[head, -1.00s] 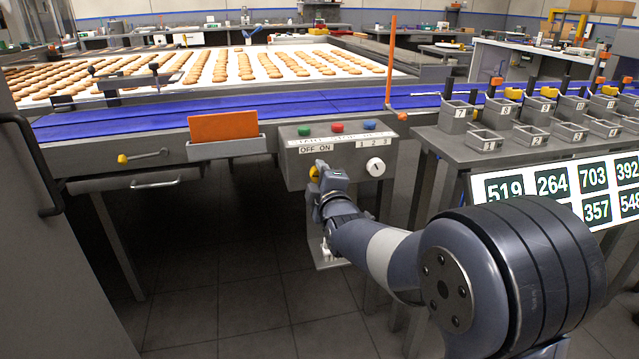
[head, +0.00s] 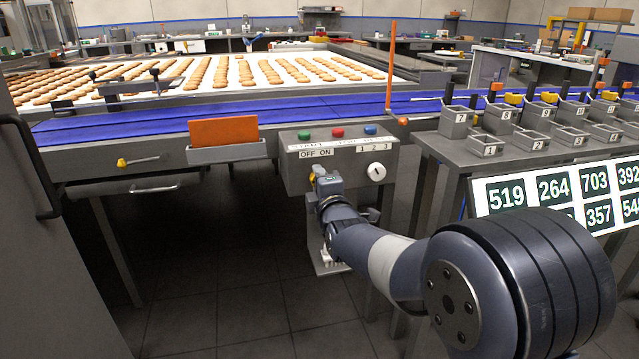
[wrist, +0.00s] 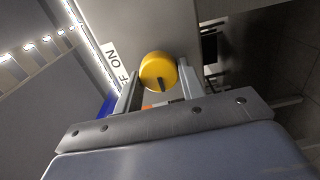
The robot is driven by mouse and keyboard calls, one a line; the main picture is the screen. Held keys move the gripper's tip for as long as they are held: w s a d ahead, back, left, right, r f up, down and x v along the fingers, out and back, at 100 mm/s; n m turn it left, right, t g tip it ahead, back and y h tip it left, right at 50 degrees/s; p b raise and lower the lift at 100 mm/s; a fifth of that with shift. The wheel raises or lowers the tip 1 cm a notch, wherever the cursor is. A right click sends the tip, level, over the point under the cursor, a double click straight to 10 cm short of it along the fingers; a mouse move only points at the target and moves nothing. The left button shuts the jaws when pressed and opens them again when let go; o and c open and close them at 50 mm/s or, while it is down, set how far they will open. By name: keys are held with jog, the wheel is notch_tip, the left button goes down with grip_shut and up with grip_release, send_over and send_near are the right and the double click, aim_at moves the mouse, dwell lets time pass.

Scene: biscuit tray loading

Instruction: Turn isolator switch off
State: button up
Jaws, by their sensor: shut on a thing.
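The isolator switch (wrist: 157,70) is a round yellow knob with a dark mark on its face, on the front of the grey control box (head: 293,172). A label (head: 316,153) reading OFF ON is above it. In the head view only a sliver of yellow shows beside my gripper (head: 318,178), which hides the rest. In the wrist view my gripper (wrist: 157,92) has one finger on each side of the knob and is shut on it. I cannot tell from the knob's mark which position it points to.
Green, red and blue buttons (head: 338,132) are on top of the box, and a white dial (head: 376,172) is at its right. An orange card (head: 223,132) stands in a holder to the left. A table (head: 500,160) with numbered bins is at the right.

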jog(key=o, duration=1)
jog(key=shift+s, duration=0.1)
jog(key=p+v, duration=0.1)
jog(key=v, duration=0.9)
jog(key=shift+s+d+p, duration=0.1)
jog(key=shift+s+p, duration=0.2)
jog(key=shift+p, duration=0.05)
jog(key=b+x, duration=0.1)
jog(key=x, duration=1)
jog(key=shift+b, duration=0.3)
jog(key=shift+s+d, duration=0.1)
jog(key=shift+s, duration=0.05)
